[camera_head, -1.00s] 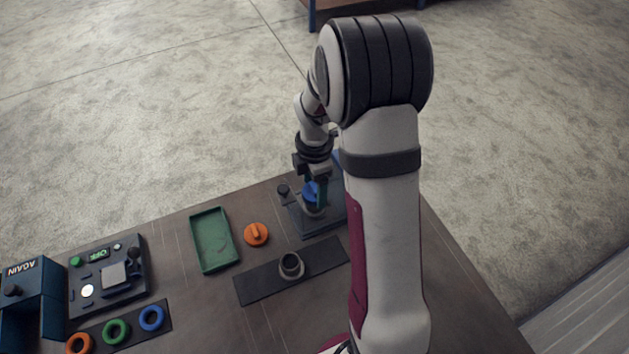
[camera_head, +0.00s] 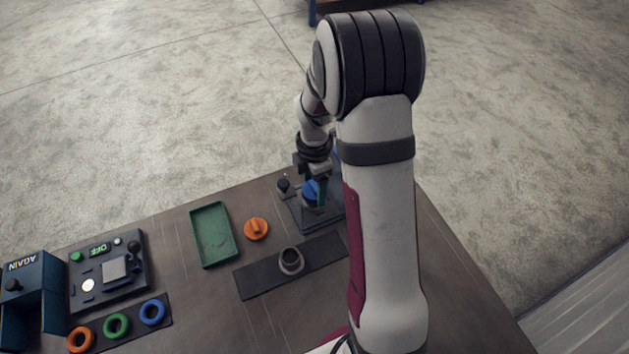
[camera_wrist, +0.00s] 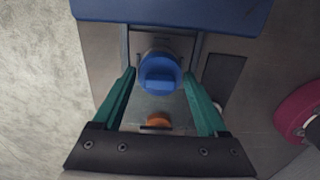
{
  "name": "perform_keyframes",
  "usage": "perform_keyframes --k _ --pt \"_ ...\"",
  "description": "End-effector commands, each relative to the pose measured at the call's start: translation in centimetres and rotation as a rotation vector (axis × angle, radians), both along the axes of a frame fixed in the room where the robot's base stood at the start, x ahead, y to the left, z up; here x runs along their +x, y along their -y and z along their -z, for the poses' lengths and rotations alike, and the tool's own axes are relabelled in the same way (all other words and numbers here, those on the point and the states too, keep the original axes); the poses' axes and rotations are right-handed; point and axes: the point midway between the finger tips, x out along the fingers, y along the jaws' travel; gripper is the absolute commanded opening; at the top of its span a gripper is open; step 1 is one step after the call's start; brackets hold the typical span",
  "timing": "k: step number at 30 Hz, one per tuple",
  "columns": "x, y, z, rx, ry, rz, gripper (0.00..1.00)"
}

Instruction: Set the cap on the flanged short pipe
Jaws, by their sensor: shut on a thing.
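The blue cap (camera_wrist: 160,75) has a raised bar on top and sits between the fingertips of my gripper (camera_wrist: 159,76) in the wrist view. The gripper is shut on it. In the head view the blue cap (camera_head: 310,191) is at the dark fixture (camera_head: 306,221), with my gripper (camera_head: 318,187) coming down from above. A grey round part (camera_head: 314,208) shows just under the cap; I cannot tell whether they touch. A grey flanged short pipe (camera_head: 291,261) stands open on a dark strip (camera_head: 255,281), nearer the front. An orange cap (camera_head: 256,229) with a raised bar lies on the table.
A green tray (camera_head: 212,262) lies left of the orange cap. Farther left are a button panel (camera_head: 134,284), a blue box (camera_head: 53,300) and a strip with orange, green and blue rings (camera_head: 116,326). My arm hides the table's right part.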

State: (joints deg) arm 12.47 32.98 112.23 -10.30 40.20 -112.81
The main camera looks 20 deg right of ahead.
Motion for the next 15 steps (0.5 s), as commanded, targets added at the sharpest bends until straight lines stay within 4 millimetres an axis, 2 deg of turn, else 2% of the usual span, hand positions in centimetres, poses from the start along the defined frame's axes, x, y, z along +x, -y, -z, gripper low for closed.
perform_keyframes --k 7,8,11,12,15 --pt "0.01 0.0 0.0 0.0 0.0 0.0 0.24" --pt "0.01 0.0 0.0 0.0 0.0 0.0 0.79" --pt "0.01 0.01 0.0 0.0 0.0 0.0 0.97" --pt "0.01 0.01 0.0 0.0 0.0 0.0 1.0" --pt "0.01 0.01 0.0 0.0 0.0 0.0 1.0"
